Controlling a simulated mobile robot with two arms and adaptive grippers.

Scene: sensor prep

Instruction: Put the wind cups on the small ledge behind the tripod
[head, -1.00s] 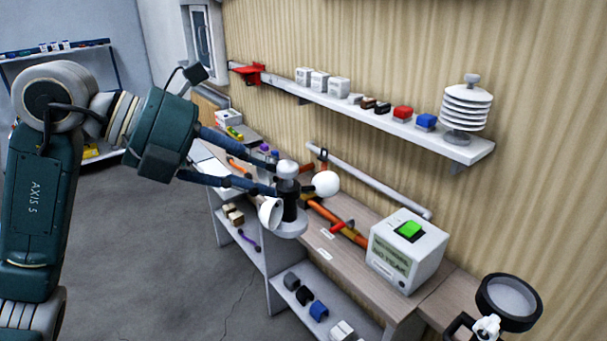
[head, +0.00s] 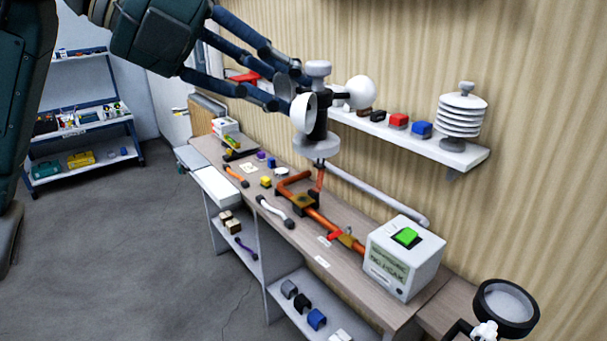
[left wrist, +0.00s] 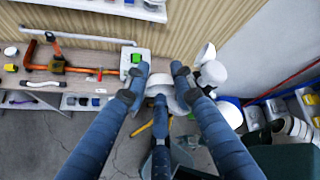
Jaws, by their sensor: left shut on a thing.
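The wind cups (head: 317,118) are a white and black piece with round white cups, a capped top and a white disc base. My left gripper (head: 300,90) is shut on them and holds them roughly upright, in the air above the bench and in front of the wall shelf in the head view. In the left wrist view the fingers (left wrist: 161,88) close around a white part of the wind cups (left wrist: 166,94). I cannot clearly make out the tripod or the small ledge behind it. My right gripper is not in view.
The wall shelf (head: 464,154) carries small coloured blocks and a stacked white shield (head: 462,115). The bench (head: 345,213) holds orange pipes and a white box with a green button (head: 403,257). A black ring-shaped piece (head: 507,306) stands at the lower right.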

